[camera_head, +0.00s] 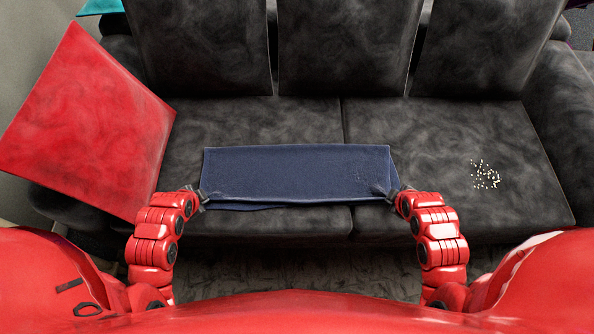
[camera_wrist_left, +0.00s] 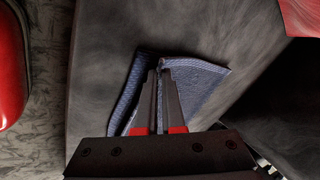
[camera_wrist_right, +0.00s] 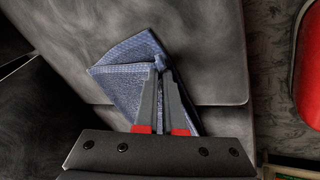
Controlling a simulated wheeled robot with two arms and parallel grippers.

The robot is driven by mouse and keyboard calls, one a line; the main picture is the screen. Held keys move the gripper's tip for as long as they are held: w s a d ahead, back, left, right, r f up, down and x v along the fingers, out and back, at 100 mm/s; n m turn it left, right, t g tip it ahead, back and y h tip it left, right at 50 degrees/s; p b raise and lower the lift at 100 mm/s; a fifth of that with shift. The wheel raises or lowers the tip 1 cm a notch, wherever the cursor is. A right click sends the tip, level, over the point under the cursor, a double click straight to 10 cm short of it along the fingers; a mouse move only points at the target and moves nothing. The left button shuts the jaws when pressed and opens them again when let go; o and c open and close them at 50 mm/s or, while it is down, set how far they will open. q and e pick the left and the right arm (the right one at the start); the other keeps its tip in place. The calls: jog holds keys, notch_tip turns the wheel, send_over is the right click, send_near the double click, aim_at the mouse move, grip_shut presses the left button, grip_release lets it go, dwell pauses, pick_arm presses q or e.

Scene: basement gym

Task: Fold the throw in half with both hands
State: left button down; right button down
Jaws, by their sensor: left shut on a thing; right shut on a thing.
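The navy blue throw (camera_head: 295,170) lies as a wide flat band across the front of the dark sofa seat. A lower layer shows below its front edge at the left. My left gripper (camera_head: 203,197) is shut on the throw's front left corner; the left wrist view shows the cloth (camera_wrist_left: 200,78) between and beside the fingers. My right gripper (camera_head: 394,193) is shut on the front right corner, where the cloth bunches; the right wrist view shows the throw (camera_wrist_right: 128,85) gathered at the fingertips. The underside of the throw is hidden.
A dark grey sofa (camera_head: 240,120) fills the view, with back cushions behind the throw. A large red cushion (camera_head: 90,120) leans at the left. Small pale crumbs (camera_head: 485,174) lie on the right seat, which is otherwise clear.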

pick_arm(q)
jog(key=c, duration=0.7)
grip_release()
jog(key=shift+f, duration=0.1)
pick_arm(e)
jog(key=c, duration=0.7)
grip_release()
jog(key=shift+f, duration=0.1)
